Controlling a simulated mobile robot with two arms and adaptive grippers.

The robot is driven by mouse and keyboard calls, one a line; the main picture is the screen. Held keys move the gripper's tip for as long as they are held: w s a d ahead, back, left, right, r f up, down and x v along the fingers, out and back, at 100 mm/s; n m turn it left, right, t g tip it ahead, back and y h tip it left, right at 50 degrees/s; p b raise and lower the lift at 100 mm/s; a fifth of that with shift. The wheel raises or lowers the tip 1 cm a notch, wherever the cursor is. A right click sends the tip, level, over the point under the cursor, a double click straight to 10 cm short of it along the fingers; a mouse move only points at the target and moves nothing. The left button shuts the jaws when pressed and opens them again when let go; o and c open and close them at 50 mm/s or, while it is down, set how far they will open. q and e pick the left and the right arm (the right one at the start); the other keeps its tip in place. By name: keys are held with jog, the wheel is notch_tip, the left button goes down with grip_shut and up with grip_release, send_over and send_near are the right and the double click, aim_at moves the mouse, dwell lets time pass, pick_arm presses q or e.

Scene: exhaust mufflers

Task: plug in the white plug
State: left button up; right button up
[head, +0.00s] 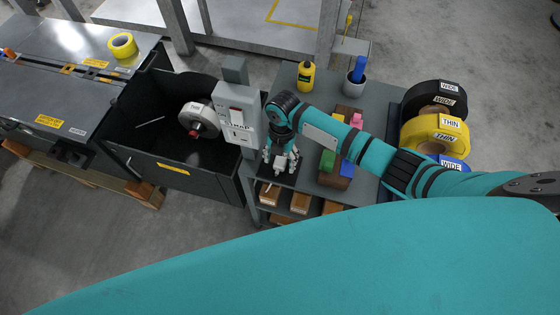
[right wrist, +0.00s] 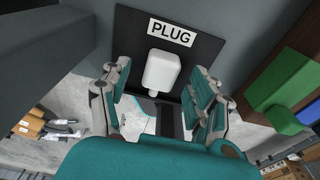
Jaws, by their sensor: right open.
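The white plug (right wrist: 161,72) lies on a black pad (right wrist: 125,35) marked PLUG in the right wrist view. My right gripper (right wrist: 159,84) is open, with a finger on either side of the plug and gaps between them. In the head view the right gripper (head: 280,164) points down at the front left corner of the grey shelf unit, over the dark pad. A grey box (head: 236,120) with light plates and small markings stands just left of it; its details are too small to tell. My left gripper is out of view.
A black bin (head: 165,160) with a round reel (head: 196,118) is left of the box. A wooden block with coloured pieces (head: 328,160), a yellow bottle (head: 305,76) and a cup (head: 355,86) stand on the shelf top (head: 285,85). Tape rolls (head: 435,134) are at right.

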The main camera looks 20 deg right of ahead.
aim_at(279, 165)
dwell(0.3)
jog(key=c, duration=1.1)
jog(key=shift+c, duration=0.3)
jog(key=shift+r, duration=0.1)
jog(key=shift+r, duration=0.2)
jog(key=r, duration=0.1)
jog(key=r+b, duration=0.1)
jog(key=shift+s+a+r, duration=0.2)
jog(key=shift+s+r, duration=0.1)
jog(key=shift+r, duration=0.05)
jog(key=s+a+b, duration=0.2)
jog(key=s+a, duration=0.7)
jog(key=s, duration=0.5)
jog(key=shift+s+a, duration=0.15)
jog(key=shift+a, duration=0.2)
